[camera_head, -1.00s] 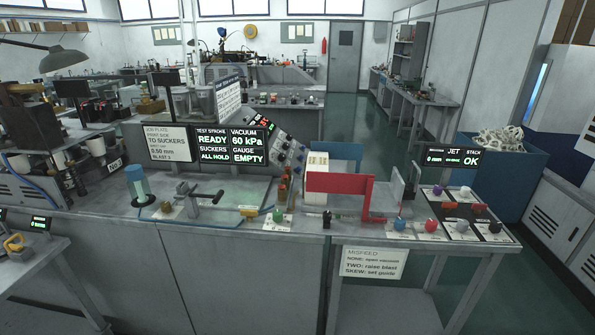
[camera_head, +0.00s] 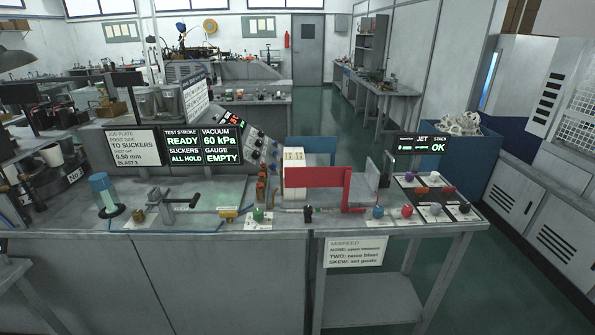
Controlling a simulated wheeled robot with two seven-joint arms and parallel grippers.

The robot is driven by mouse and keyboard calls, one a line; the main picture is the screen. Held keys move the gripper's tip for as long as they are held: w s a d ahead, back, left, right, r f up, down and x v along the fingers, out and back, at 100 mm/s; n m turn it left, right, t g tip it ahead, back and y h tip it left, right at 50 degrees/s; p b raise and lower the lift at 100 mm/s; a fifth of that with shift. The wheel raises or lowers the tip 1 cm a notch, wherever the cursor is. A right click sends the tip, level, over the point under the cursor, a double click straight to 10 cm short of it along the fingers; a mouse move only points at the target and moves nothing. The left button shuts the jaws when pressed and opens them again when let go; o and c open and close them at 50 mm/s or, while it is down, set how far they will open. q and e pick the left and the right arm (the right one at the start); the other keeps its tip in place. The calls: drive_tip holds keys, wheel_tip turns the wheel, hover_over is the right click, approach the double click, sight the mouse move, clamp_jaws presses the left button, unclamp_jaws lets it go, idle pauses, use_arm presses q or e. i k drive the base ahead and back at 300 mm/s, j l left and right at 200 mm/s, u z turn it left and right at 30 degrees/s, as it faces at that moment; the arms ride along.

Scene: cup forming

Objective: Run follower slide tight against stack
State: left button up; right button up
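A cream stack (camera_head: 294,158) stands upright near the middle of the bench, its lower part hidden behind a red plate (camera_head: 318,177). The red plate joins a red upright bracket (camera_head: 347,190) on its right, which comes down near a low rail (camera_head: 330,210). This red piece looks like the follower slide, but no label confirms it. A black knob (camera_head: 308,213) sits on the rail line in front. Whether the follower touches the stack cannot be told from this angle. Neither of my grippers is in view.
A blue plate (camera_head: 318,148) stands behind the stack. A grey upright plate (camera_head: 386,168) is to the right, beside a dark panel of coloured knobs (camera_head: 436,190). Displays (camera_head: 202,145) stand at left, reading READY and EMPTY; another (camera_head: 420,144) reads STACK OK. A misfeed sign (camera_head: 356,251) hangs in front.

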sight(377, 180)
drive_tip(key=i+l+z, duration=0.25)
drive_tip(key=l, duration=0.2)
drive_tip(key=i+l+z, duration=0.1)
drive_tip(key=l+z, duration=0.15)
drive_tip(key=l, duration=0.25)
drive_tip(key=i+l+z, duration=0.25)
drive_tip(key=l, duration=0.15)
drive_tip(key=i+l+z, duration=0.3)
drive_tip(key=k+l, duration=0.1)
